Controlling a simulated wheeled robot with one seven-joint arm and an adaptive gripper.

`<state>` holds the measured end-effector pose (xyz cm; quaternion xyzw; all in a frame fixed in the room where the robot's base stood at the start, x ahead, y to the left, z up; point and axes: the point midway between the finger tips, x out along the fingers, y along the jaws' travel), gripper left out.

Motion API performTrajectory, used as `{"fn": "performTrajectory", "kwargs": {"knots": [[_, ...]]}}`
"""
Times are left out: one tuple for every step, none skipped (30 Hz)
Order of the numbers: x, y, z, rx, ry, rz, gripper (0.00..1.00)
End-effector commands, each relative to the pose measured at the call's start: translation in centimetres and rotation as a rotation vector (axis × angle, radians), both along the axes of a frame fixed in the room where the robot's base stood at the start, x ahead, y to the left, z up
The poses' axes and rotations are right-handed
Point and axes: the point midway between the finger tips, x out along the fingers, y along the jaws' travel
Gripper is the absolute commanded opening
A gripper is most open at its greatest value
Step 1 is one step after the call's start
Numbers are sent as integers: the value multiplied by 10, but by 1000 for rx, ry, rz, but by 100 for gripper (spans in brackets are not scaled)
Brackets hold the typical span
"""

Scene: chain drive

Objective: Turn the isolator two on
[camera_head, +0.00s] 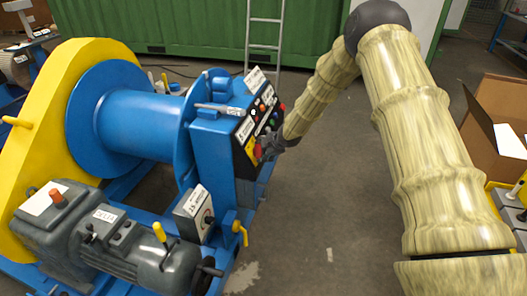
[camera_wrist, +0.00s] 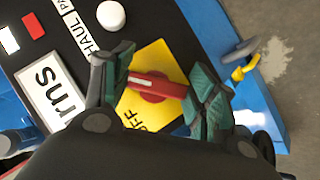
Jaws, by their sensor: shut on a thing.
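A red rotary switch handle (camera_wrist: 153,87) sits on a yellow plate with the word OFF on it (camera_wrist: 153,60). The red handle (camera_head: 258,151) also shows on the sloped panel of the blue machine in the head view. My gripper (camera_wrist: 158,84) is shut on this handle, one finger at each end. In the head view my gripper (camera_head: 272,145) is at the panel's lower right, partly hidden. A grey box with a white label and a dark knob (camera_head: 193,214) is lower on the machine; its label is too small to read surely.
The dark panel carries a white button (camera_wrist: 111,15) and several coloured buttons near the handle. A blue drum (camera_head: 140,125) and yellow guard (camera_head: 45,75) are at the left. A yellow-handled valve (camera_head: 240,232) is below the panel. A cardboard box (camera_head: 495,125) is at the right.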

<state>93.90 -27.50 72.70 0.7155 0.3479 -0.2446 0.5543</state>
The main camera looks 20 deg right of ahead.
Motion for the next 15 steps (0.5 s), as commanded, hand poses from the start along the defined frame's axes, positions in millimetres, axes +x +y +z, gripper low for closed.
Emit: {"fn": "performTrajectory", "kwargs": {"knots": [[0,0,-1,0,2,-2,63],[0,0,0,1,1,-2,69],[0,0,0,1,1,-2,76],[0,0,0,1,1,-2,79],[0,0,0,1,0,-1,79],[0,0,0,1,0,-1,79],[0,0,0,1,0,-1,79],[0,0,0,1,0,-1,79],[0,0,0,1,0,-1,79],[0,0,0,1,0,-1,79],[0,0,0,1,0,-1,79],[0,0,0,1,0,-1,79],[0,0,0,1,0,-1,79],[0,0,0,1,0,-1,79],[-1,0,1,0,0,0,79]]}}
